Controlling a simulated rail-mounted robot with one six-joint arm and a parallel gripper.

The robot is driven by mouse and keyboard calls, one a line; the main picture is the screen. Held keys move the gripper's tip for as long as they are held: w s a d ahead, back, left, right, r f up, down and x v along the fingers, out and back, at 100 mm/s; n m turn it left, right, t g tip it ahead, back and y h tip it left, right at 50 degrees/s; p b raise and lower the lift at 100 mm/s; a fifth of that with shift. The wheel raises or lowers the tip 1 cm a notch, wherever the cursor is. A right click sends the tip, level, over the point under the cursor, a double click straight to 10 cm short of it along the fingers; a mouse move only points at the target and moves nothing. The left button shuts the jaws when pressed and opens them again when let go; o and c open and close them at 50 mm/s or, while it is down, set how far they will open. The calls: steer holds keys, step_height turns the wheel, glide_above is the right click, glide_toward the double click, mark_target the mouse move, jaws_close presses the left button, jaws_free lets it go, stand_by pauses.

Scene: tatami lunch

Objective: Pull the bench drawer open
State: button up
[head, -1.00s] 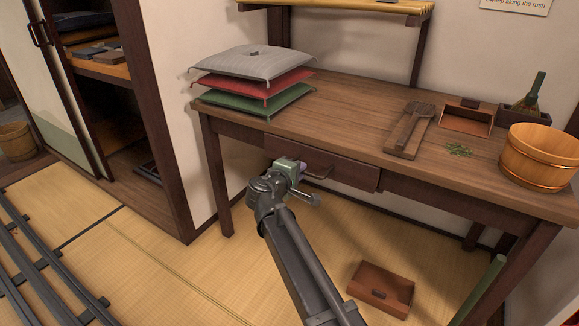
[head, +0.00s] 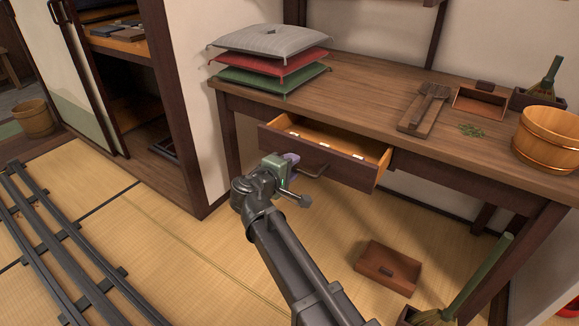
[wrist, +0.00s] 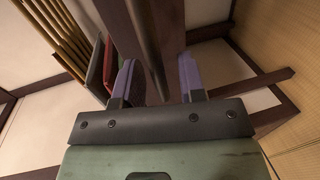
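The bench drawer (head: 340,170) stands partly pulled out from under the bench top, and its pale inside (head: 330,137) shows. Its dark bar handle (head: 316,174) is on the front face. My gripper (head: 292,160) is at the left part of this handle, in front of the drawer. In the wrist view its two purple fingers (wrist: 157,75) stand on either side of a dark bar that runs between them, which fits the handle. The exact finger contact is hard to see.
The bench (head: 370,85) bears stacked cushions (head: 270,60), a wooden tub (head: 548,138) and small tools. A brown dustpan (head: 388,268) and a green-handled broom (head: 470,285) are on the floor at right. Rails (head: 60,230) run at left. The tatami before the drawer is clear.

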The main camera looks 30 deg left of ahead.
steer(key=p+v, duration=0.2)
steer(key=v, duration=0.8)
steer(key=shift+s, duration=0.4)
steer(key=d+f+m+g+h, duration=0.1)
steer(key=d+f+m+g, duration=0.3)
steer(key=d, duration=0.5)
steer(key=d+f+m+g+h, duration=0.1)
steer(key=d+f+m+g, duration=0.1)
steer(key=d+f+g, duration=0.55)
steer(key=w+d+m+g+y+p, duration=0.3)
steer(key=d+m, duration=0.8)
steer(key=d, duration=2.3)
step_height(320, 180, up, 37)
steer(key=g+p, duration=0.1)
steer(key=p, duration=3.5)
steer(key=shift+d+r+p, duration=0.2)
steer(key=shift+d+p, duration=0.1)
steer(key=shift+d, duration=0.05)
